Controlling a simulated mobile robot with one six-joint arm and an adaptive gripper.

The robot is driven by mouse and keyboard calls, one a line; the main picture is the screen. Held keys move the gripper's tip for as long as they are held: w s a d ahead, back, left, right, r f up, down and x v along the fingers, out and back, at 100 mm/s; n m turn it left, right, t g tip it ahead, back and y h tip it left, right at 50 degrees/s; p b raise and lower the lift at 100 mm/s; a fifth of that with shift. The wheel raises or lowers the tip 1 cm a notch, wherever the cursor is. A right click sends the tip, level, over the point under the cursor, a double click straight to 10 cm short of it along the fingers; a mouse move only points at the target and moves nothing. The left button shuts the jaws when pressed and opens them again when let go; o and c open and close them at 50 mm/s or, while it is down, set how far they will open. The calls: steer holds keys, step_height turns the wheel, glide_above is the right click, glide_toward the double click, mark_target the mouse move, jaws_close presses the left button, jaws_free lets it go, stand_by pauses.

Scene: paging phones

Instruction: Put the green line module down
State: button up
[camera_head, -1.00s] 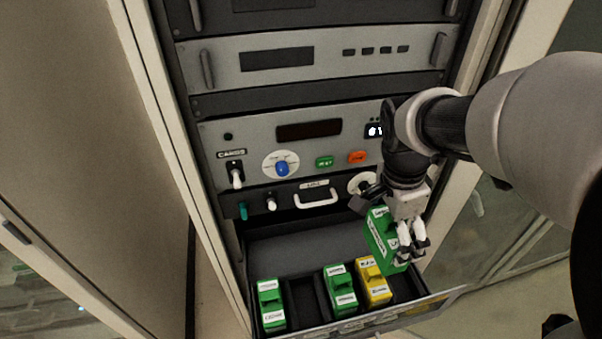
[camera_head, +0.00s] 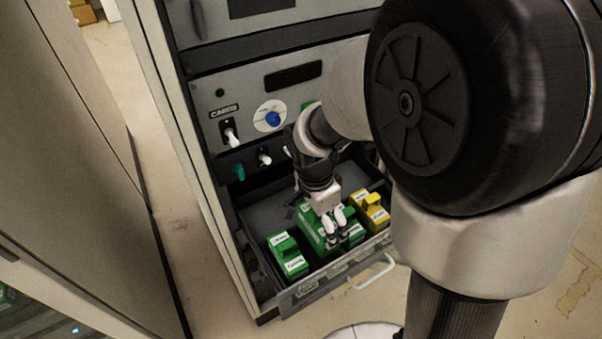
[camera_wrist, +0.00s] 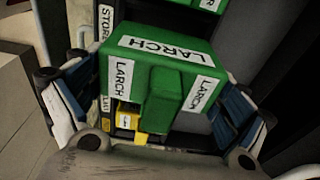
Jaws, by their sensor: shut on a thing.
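My gripper (camera_head: 338,224) is shut on a green line module (camera_head: 312,232), which hangs over the open drawer (camera_head: 284,301) at the rack's foot. In the wrist view the held green module (camera_wrist: 165,62) shows white labels reading LARCH, with blue-padded fingers on both sides. Another green module (camera_head: 288,258) stands in the drawer to its left. A further green module (camera_head: 354,235) is just right of it, partly hidden by my gripper. I cannot tell whether the held module touches the drawer floor.
A yellow module (camera_head: 371,211) stands at the drawer's right. The drawer front has a pale handle (camera_head: 374,272). The rack panel above carries a blue knob (camera_head: 272,118) and a white-tipped switch (camera_head: 231,135). My arm hides the rack's right side.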

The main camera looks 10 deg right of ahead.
step_height(320, 180, down, 8)
steer(key=shift+w+r+b, duration=0.1)
steer(key=shift+r+b, duration=0.15)
steer(key=shift+b, duration=0.75)
steer(key=shift+r, duration=0.1)
steer(key=o, duration=0.8)
steer(key=shift+f, duration=0.25)
steer(key=shift+o, duration=0.8)
steer(key=shift+r, duration=0.1)
